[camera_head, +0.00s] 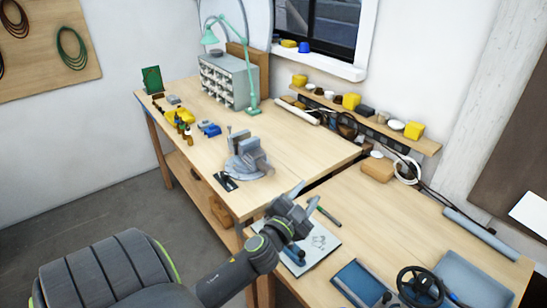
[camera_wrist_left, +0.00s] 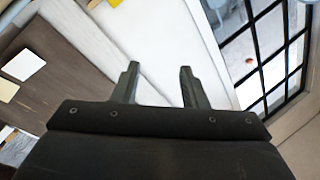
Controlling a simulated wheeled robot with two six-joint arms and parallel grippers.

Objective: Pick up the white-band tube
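No tube with a clearly visible white band can be made out. A thin dark green stick-like item (camera_head: 328,216) lies on the right-hand bench beside my left gripper; any band on it is too small to tell. A long pale tube (camera_head: 297,111) lies at the back of the left-hand bench. My left gripper (camera_head: 307,194) is above the near edge of the benches, over a white sheet. Its fingers stand apart and empty in the left wrist view (camera_wrist_left: 158,78), which faces the wall and window. My right gripper is not in view.
A grey vise (camera_head: 248,158) stands on the left-hand bench (camera_head: 310,155). A drawer cabinet (camera_head: 228,82) and green lamp (camera_head: 236,50) stand behind it. A blue tray (camera_head: 358,283), a dark handwheel (camera_head: 420,286) and a wood block (camera_head: 377,169) are on the right-hand bench.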

